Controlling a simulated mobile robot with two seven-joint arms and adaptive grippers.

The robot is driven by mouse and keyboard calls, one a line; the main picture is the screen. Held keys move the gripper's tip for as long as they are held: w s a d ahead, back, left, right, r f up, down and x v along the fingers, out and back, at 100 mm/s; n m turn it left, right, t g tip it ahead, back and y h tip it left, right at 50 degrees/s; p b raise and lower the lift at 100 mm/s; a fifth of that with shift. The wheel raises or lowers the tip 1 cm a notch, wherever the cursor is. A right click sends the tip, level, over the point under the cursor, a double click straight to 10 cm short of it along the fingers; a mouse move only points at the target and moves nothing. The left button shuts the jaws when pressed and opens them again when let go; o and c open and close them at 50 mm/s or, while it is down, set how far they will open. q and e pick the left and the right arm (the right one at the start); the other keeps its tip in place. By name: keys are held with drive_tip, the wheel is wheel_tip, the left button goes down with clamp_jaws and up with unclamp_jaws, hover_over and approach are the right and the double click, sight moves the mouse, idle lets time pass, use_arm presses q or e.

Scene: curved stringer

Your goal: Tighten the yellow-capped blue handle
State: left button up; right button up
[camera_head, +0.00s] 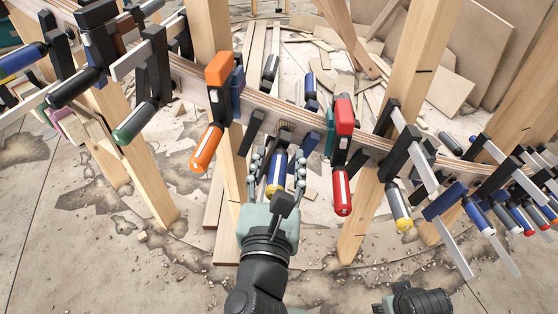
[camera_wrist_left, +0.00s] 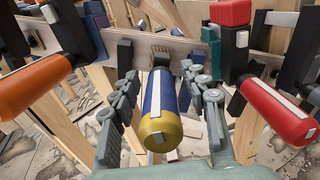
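The blue handle with a yellow cap (camera_head: 277,172) hangs below the curved wooden stringer (camera_head: 290,118), pointing toward me. It also shows in the left wrist view (camera_wrist_left: 159,103), yellow end nearest. My left gripper (camera_head: 278,158) is around this handle, one finger on each side. In the left wrist view the gripper (camera_wrist_left: 162,85) is open, with gaps between the fingers and the handle. Its clamp is mostly hidden behind the fingers and handle. My right gripper's fingers are not in view; only part of my right arm shows at the bottom.
An orange clamp (camera_head: 206,148) is close on the left and a red clamp (camera_head: 342,190) close on the right. Further clamps line the stringer on both sides. Wooden posts (camera_head: 362,222) stand below it. Scrap boards lie behind.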

sight(279, 158)
use_arm(q)
wheel_tip(279, 158, up, 10)
idle(0.6)
